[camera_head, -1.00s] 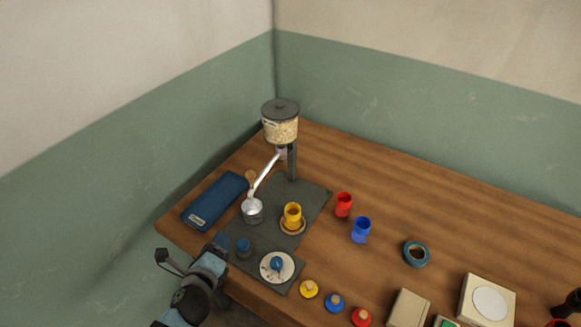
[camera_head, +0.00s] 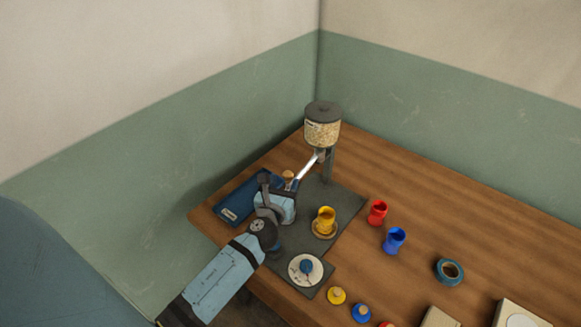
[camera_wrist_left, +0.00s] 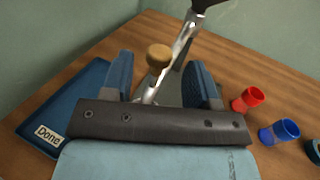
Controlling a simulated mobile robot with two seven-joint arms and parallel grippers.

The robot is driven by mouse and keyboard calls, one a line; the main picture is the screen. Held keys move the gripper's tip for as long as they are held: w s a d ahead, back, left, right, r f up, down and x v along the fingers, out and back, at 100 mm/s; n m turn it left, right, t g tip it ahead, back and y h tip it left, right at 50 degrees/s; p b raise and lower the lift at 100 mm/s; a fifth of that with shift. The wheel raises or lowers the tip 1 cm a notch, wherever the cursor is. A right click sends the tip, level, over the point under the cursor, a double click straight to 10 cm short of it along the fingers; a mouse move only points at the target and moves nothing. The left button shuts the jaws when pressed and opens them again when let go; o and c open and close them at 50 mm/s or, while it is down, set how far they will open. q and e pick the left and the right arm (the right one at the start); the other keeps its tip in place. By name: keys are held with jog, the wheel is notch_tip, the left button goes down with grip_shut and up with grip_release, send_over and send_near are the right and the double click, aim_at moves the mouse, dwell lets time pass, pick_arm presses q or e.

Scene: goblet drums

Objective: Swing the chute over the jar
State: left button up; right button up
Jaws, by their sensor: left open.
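The silver chute (camera_head: 307,166) slopes down to the left from under a hopper of pale grains (camera_head: 323,128). A round wooden knob (camera_head: 288,174) stands on it. My left gripper (camera_head: 281,181) is open near the chute's lower end. In the left wrist view the knob (camera_wrist_left: 159,56) shows between its two blue fingers, with no clear grip on it. My gripper hides the chute's lower end and the metal cup under it in the head view.
A blue tray marked Done (camera_head: 233,207) lies left of the gripper. A white disc with a blue knob (camera_head: 306,268) is in front on the dark mat (camera_head: 345,201). Red (camera_head: 377,212) and blue (camera_head: 395,239) goblets stand to the right. The hopper's post rises behind.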

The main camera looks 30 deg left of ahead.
aim_at(303, 174)
pick_arm(q)
jog(key=x, duration=0.6)
jog(key=shift+d, duration=0.1)
grip_shut()
